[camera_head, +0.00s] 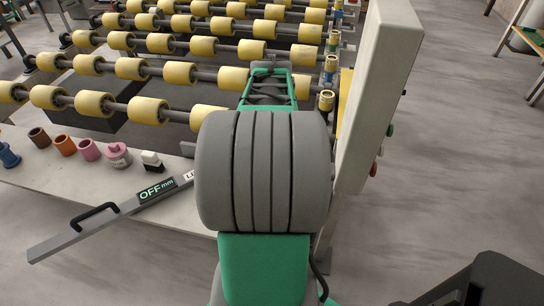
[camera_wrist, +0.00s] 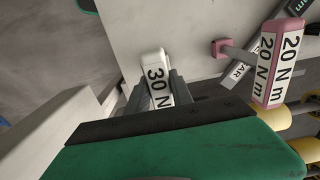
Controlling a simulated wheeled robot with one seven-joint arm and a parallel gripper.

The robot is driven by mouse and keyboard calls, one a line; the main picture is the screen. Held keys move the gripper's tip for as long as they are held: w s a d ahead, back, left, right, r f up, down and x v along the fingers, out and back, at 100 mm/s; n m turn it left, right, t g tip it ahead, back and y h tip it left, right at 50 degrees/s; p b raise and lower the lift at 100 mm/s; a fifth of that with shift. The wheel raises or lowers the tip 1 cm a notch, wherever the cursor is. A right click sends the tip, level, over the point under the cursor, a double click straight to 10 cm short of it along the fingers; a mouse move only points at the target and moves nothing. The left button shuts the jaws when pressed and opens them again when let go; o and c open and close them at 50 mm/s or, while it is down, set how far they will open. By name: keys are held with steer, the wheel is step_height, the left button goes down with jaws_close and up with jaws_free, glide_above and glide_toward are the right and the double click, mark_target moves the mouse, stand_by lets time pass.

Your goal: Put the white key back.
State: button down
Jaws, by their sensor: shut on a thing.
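The white key (camera_wrist: 153,68) is a white block marked "30 N" in the wrist view, with part of its label hidden. My gripper (camera_wrist: 157,90) is shut on it, with a dark finger on each side. The key is over or near the pale stone slab (camera_wrist: 195,18); I cannot tell whether it touches anything. In the head view my own arm hides the fingers and the key. A pink key (camera_wrist: 280,62) marked "20 N m" stands to the right in the wrist view, with a pink end (camera_wrist: 222,47).
Small coloured pieces stand along the slab (camera_head: 60,180), including an orange one (camera_head: 64,145) and a white-topped black one (camera_head: 152,161). A grey bar with an OFF display (camera_head: 157,190) lies nearby. Yellow rollers (camera_head: 130,68) are behind. A tall pale panel (camera_head: 376,95) stands close right.

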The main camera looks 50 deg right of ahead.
steer(key=shift+f, duration=0.2)
steer(key=c, duration=1.1)
jaws_free()
step_height(320, 180, up, 12)
steer(key=w+a+f+n+t, duration=0.1)
steer(key=w+a+f+n, duration=0.2)
steer(key=a, duration=0.4)
steer(key=w+a+n, duration=0.3)
steer(key=w+a, duration=0.2)
steer(key=a, duration=0.2)
steer(key=shift+s+a+f+n+t+p, duration=0.1)
steer(key=shift+a+f+n+t+p, duration=0.25)
steer(key=shift+a+f+n, duration=1.55)
steer(key=shift+s+a+r+n+t+p, duration=0.15)
steer(key=shift+a+r+n+t+p, duration=0.35)
steer(key=shift+a, duration=3.15)
steer(key=shift+s+a+f+n+t+p, duration=0.1)
steer(key=shift+a+f+n+t, duration=0.15)
steer(key=shift+a+f+n, duration=1.75)
